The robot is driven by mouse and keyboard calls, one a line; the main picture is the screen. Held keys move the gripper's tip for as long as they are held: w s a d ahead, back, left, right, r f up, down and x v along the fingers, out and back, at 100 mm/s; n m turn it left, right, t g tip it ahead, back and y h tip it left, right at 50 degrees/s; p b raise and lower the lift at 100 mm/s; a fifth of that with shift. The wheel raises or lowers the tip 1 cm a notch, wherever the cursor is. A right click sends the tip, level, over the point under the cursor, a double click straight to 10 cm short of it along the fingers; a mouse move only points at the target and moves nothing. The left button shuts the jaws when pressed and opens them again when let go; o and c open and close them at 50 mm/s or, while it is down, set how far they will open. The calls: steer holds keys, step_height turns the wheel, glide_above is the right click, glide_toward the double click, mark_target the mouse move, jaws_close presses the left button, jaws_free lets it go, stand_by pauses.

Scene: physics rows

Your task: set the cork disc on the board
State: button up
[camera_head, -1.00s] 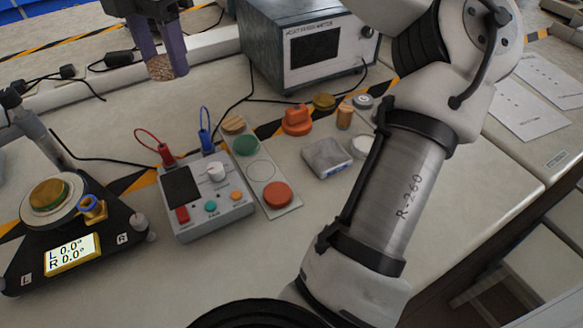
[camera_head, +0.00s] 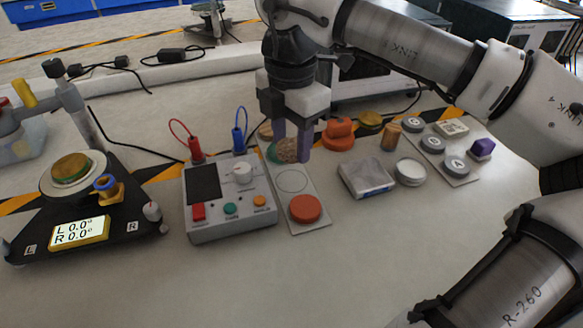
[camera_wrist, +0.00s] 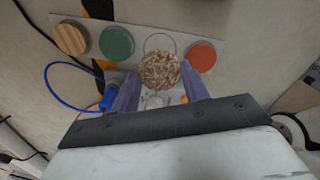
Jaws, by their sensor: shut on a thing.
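My gripper (camera_head: 291,148) is shut on the speckled brown cork disc (camera_head: 287,151) and holds it above the board (camera_head: 292,182). The board is a narrow grey strip with a row of spots. In the wrist view the cork disc (camera_wrist: 160,70) sits between the fingers and overlaps the lower edge of an empty outlined circle (camera_wrist: 160,41). That circle lies between a green disc (camera_wrist: 116,43) and an orange-red disc (camera_wrist: 202,56). A striped wooden disc (camera_wrist: 70,39) is at the board's far end. In the head view the cork disc partly hides the green disc.
A grey meter box (camera_head: 228,198) with red and blue cables stands left of the board. A grey block (camera_head: 366,178) and a white round lid (camera_head: 410,172) lie to its right. Orange knobbed piece (camera_head: 339,134) stands behind. A black balance device (camera_head: 85,215) is at left.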

mark_target(291, 181)
steer(key=shift+f, duration=3.2)
steer(key=shift+b, duration=0.3)
steer(key=shift+f, duration=0.2)
steer(key=o, duration=0.9)
steer(key=shift+o, duration=0.2)
steer(key=shift+r, duration=0.1)
step_height(291, 181, up, 12)
steer(key=shift+r+p, duration=0.15)
steer(key=shift+p, duration=0.45)
steer(key=shift+s, duration=0.1)
